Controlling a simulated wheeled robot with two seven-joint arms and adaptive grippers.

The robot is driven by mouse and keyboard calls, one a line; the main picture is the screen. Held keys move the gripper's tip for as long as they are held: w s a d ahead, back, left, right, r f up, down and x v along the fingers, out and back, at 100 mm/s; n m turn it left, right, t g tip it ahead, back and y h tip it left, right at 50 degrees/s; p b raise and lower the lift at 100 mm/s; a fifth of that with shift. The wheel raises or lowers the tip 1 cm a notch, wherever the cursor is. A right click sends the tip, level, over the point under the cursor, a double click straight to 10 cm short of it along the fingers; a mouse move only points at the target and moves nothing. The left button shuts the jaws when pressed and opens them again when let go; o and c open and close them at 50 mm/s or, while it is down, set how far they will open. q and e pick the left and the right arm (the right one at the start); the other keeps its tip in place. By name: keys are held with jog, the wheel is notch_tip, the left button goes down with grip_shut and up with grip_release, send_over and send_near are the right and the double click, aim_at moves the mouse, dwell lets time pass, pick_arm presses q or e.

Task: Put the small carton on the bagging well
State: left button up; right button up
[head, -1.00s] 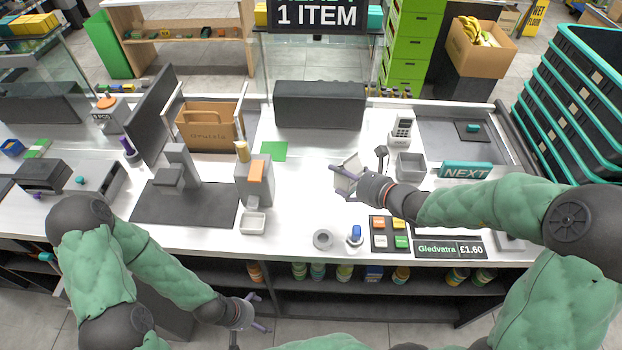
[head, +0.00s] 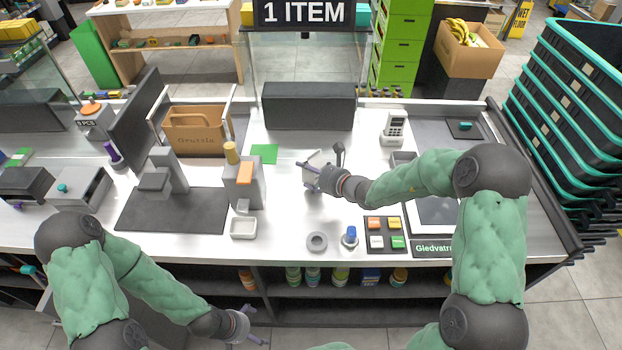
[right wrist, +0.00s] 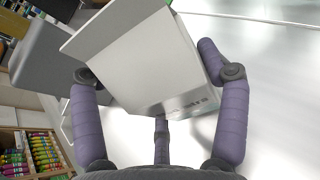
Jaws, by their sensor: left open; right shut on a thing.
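The small carton (head: 316,158) is a white box, seen in the head view above the middle of the white counter. My right gripper (head: 311,176) is shut on it. In the right wrist view, the carton (right wrist: 150,65) is tilted between the purple fingers of the gripper (right wrist: 165,100), with part of its printing visible. A brown paper bag (head: 197,138) stands between two white posts in what looks like the bagging well (head: 241,128), left of the carton. My left gripper (head: 250,330) is open and empty, low in front of the counter.
A grey box with an orange top (head: 243,180) and a dark block (head: 308,106) stand near the carton. A green square (head: 264,153) lies flat between the bag and the carton.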

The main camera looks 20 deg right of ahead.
jog(key=shift+f, duration=1.15)
jog(key=shift+f+b, duration=0.15)
jog(key=shift+b, duration=0.2)
jog(key=o, duration=1.5)
jog(key=shift+s+d+r, duration=0.15)
jog(key=shift+s+r, duration=0.05)
jog(key=p+v, duration=0.2)
jog(key=v, duration=0.9)
jog(key=shift+s+r+p, duration=0.1)
jog(key=shift+s+p, duration=0.15)
jog(key=shift+p, duration=0.15)
